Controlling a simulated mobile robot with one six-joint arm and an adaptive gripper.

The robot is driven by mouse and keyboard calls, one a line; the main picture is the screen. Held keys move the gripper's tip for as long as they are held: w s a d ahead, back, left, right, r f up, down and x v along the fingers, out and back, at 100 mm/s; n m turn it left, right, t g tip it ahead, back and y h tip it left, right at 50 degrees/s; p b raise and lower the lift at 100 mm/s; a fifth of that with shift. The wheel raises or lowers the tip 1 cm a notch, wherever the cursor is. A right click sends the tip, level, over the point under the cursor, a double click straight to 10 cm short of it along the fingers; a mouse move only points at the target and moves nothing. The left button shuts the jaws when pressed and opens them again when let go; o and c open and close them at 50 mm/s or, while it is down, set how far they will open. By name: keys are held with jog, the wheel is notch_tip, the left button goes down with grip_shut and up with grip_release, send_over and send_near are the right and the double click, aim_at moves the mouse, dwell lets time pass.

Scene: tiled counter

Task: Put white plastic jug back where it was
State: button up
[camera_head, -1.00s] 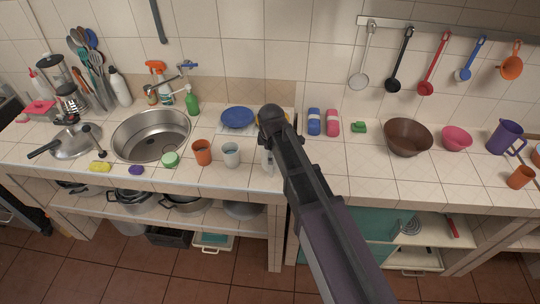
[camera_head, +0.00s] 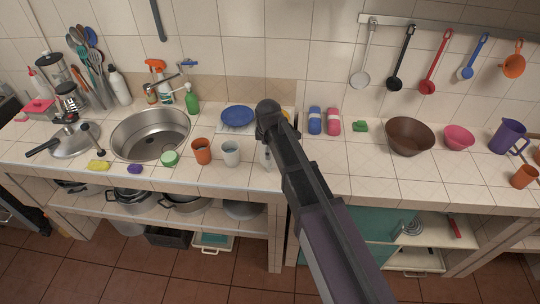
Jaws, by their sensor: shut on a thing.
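A narrow strip of a white thing (camera_head: 264,156) shows at the left edge of my arm, on or just above the counter's front part. It looks like the white plastic jug; the rest is hidden behind my arm. My gripper (camera_head: 270,138) is at the dark far end of my arm, over the counter right of the white cup. Its fingers are mostly hidden, and it appears shut on the jug. I cannot tell whether the jug touches the counter.
A white cup (camera_head: 231,153) and an orange cup (camera_head: 202,151) stand close to the left. A blue plate (camera_head: 237,116) lies behind. Blue (camera_head: 314,121) and pink (camera_head: 333,122) items stand to the right, then a brown bowl (camera_head: 409,136). The counter front on the right is clear.

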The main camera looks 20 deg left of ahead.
jog(key=shift+f+b, duration=0.75)
jog(key=shift+f, duration=0.45)
jog(key=o, duration=1.2)
jog(key=shift+c, duration=0.2)
jog(key=shift+r, duration=0.2)
notch_tip(320, 180, up, 12)
jog(key=s+p, duration=0.2)
jog(key=p, duration=1)
jog(key=shift+d, duration=0.25)
jog(key=shift+f, duration=0.1)
